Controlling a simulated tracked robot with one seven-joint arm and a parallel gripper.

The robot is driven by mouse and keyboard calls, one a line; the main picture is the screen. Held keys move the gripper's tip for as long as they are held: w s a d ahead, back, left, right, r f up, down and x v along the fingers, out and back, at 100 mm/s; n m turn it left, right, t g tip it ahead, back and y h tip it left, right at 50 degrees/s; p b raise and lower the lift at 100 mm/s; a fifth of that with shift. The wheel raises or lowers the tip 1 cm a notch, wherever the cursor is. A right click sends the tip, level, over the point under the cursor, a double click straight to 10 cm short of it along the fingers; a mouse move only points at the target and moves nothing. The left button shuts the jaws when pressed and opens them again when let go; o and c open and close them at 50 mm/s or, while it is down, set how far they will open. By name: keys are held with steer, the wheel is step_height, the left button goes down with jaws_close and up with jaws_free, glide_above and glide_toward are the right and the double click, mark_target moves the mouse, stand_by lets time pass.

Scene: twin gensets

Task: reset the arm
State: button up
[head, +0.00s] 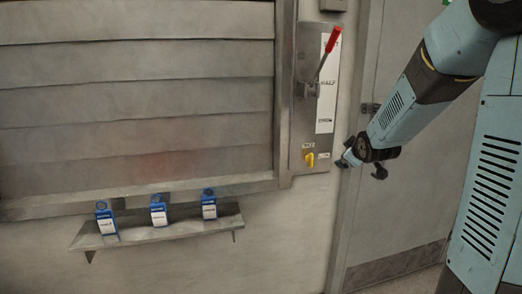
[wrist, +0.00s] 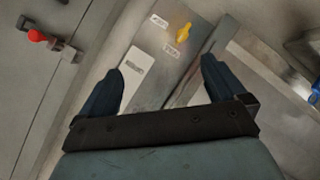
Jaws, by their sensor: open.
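My gripper (head: 346,160) is in front of the wall and door, just right of the control panel's lower end in the head view. In the wrist view my gripper (wrist: 160,88) has its two dark fingers wide apart with nothing between them. The steel panel (head: 313,130) carries a lever with a red handle (head: 334,34), tilted up and to the right. A yellow knob (head: 309,159) sits low on the panel, left of my gripper. The yellow knob also shows in the wrist view (wrist: 183,33), beyond the fingers.
A narrow shelf (head: 165,236) below the slatted shutter (head: 140,100) holds three blue tagged padlocks (head: 158,211). A grey door (head: 415,190) stands behind my arm. A red knob (wrist: 38,35) is on a grey surface at the wrist view's upper left.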

steer(key=s+a+r+m+g, duration=0.2)
steer(key=s+m+g, duration=0.1)
steer(key=s, duration=1.4)
steer(key=s+a+r+m+g, duration=0.2)
steer(key=s+m, duration=0.4)
steer(key=s, duration=1.2)
steer(key=shift+s+a+g+y, duration=0.25)
steer(key=shift+a+g, duration=0.45)
steer(key=shift+g, duration=0.4)
